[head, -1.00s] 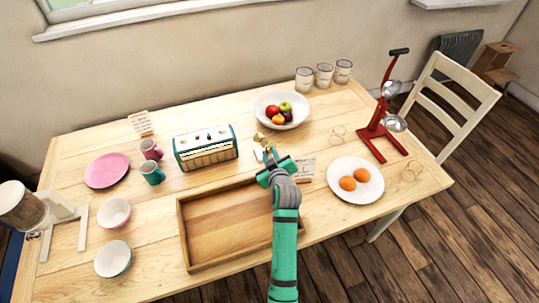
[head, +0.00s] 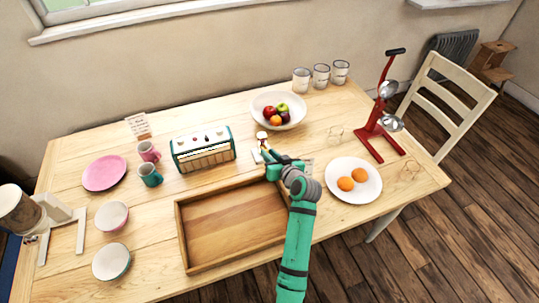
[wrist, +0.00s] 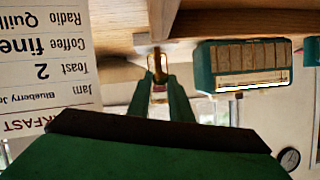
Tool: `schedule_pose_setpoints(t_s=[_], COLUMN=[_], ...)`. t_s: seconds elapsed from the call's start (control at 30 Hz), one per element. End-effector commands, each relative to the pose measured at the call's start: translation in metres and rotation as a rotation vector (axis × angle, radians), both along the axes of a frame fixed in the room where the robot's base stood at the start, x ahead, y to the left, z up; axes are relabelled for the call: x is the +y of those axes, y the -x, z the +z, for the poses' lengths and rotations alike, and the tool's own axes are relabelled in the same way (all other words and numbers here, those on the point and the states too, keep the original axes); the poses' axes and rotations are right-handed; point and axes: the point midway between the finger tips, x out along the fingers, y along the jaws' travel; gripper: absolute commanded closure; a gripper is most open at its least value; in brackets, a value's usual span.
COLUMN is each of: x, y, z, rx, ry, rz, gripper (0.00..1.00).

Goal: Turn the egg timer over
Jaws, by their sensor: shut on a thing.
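The egg timer (head: 262,136) is a small brass-coloured piece with a pale round end, at the middle of the table behind the wooden tray. In the wrist view the timer (wrist: 158,66) sits between the tips of my two green fingers. My gripper (head: 268,154) is shut on it, reaching in from the front right. The wrist picture is upside down, with the tabletop at its top. The timer's glass and sand are too small to read, and I cannot tell whether its lower end touches the table.
The wooden tray (head: 180,235) lies in front. The teal radio (head: 203,150) stands left, the fruit bowl (head: 256,108) close behind, and the plate with two orange-brown items (head: 366,190) right. A printed card (wrist: 45,60) stands near my gripper; little bare table surrounds the timer.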

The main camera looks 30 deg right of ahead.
Motion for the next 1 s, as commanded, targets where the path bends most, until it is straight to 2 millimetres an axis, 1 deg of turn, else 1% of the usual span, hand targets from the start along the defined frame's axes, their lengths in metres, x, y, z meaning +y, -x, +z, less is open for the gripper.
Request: schedule_pose_setpoints(t_s=[0.47,0.5,0.53,0.57,0.87,1.0], x=[0.000,0.000,0.000,0.000,0.000,0.001], y=[0.000,0.000,0.000,0.000,0.001,0.012], z=[-0.002,-0.002,-0.002,-0.002,0.000,0.004], rx=[0.001,0.001,0.001,0.001,-0.001,-0.002], ry=[-0.013,-0.013,-0.012,-0.012,-0.011,-0.011], rz=[-0.001,-0.001,-0.001,-0.001,0.000,-0.001], gripper=[1.00,0.72,0.65,0.62,0.62,0.62])
